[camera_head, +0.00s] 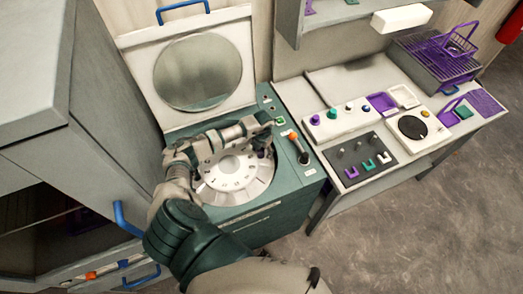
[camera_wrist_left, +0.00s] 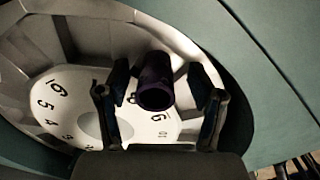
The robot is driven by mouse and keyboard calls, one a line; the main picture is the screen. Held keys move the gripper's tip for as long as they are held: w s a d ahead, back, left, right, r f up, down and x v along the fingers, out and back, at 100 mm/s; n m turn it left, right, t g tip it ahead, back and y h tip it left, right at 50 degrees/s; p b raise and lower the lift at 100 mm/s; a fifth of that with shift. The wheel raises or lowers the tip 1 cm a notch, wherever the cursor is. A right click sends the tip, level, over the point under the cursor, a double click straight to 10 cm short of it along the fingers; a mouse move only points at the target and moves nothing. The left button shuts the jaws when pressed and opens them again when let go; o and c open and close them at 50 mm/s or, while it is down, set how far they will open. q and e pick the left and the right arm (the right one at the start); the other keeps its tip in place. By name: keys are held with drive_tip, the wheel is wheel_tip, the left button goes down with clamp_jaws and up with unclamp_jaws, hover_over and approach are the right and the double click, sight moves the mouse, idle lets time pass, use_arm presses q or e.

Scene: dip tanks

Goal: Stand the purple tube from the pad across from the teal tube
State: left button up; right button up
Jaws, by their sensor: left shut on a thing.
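My left gripper (camera_head: 262,138) is over the right part of the open centrifuge's rotor (camera_head: 222,184). In the left wrist view, its two fingers (camera_wrist_left: 160,88) are shut on the dark purple tube (camera_wrist_left: 154,74), seen nearly end-on. The numbered white rotor disc (camera_wrist_left: 70,95) shows behind the tube. Whether the tube's far end is in a rotor slot or above it, I cannot tell. I cannot make out a teal tube in the rotor; my arm and gripper cover part of it. My right gripper is not in view.
The centrifuge lid (camera_head: 150,58) stands open behind the rotor. To the right, a bench holds a white block (camera_head: 350,121) with coloured knobs, a dark panel (camera_head: 348,151) with coloured U-shaped pieces, and a purple basket (camera_head: 430,62). A grey cabinet (camera_head: 105,130) stands close on the left.

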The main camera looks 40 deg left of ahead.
use_arm(q)
drive_tip(key=shift+s, duration=0.1)
drive_tip(key=shift+r+p, duration=0.3)
drive_tip(key=shift+p, duration=0.05)
wheel_tip(320, 180, up, 12)
drive_tip(key=b, duration=0.1)
drive_tip(key=shift+b, duration=0.4)
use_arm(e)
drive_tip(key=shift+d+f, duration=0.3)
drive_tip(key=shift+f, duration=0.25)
use_arm(q)
drive_tip(key=shift+a+f, duration=0.1)
drive_tip(key=shift+a, duration=0.15)
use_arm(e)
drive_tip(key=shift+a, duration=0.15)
use_arm(q)
drive_tip(key=shift+d, duration=0.15)
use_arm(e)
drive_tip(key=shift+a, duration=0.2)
